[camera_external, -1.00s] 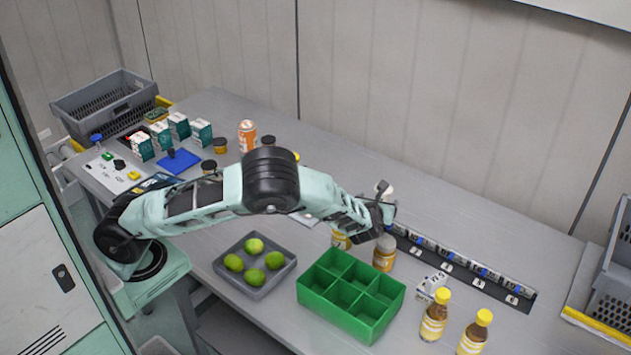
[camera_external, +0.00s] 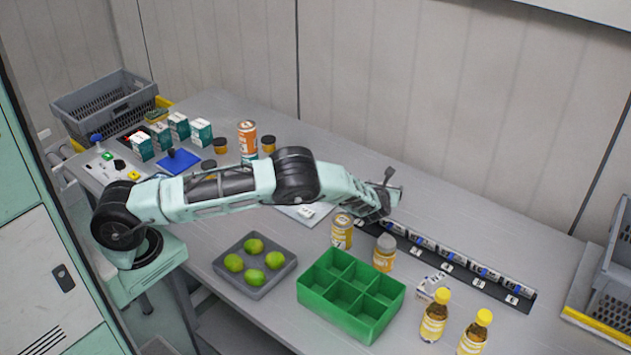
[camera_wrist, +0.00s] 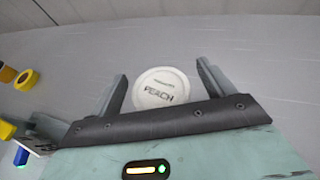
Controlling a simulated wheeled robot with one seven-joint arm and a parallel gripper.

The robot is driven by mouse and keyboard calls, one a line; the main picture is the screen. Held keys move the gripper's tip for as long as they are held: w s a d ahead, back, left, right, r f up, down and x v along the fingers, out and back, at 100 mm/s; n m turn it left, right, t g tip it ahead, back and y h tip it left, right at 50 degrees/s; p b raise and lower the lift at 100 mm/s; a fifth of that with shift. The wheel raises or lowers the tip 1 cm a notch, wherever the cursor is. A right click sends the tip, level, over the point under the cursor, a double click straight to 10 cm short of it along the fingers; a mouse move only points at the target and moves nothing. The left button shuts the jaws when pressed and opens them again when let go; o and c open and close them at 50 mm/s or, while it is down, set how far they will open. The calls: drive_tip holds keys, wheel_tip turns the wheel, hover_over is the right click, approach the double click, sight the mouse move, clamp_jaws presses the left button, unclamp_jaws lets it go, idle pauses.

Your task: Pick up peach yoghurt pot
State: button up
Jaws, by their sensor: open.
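The peach yoghurt pot (camera_wrist: 161,88) shows in the wrist view as a round white lid with the word PEACH on it. It sits between the two fingers of my gripper (camera_wrist: 160,85), with a gap to the left finger and to the right finger. My gripper is open. In the external view my gripper (camera_external: 388,190) is over the back part of the table, and the pot is hidden behind it.
A row of labelled slots (camera_external: 455,259) runs right of my gripper. A yellow can (camera_external: 342,232) and a jar (camera_external: 384,254) stand in front. A green divided crate (camera_external: 350,318) and a grey tray of limes (camera_external: 254,287) are nearer. The table behind is clear.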

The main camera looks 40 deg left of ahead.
drive_tip(key=shift+w+f, duration=0.1)
drive_tip(key=shift+w, duration=0.05)
drive_tip(key=shift+a, duration=0.1)
drive_tip(key=c, duration=1.1)
drive_tip(key=shift+c, duration=0.2)
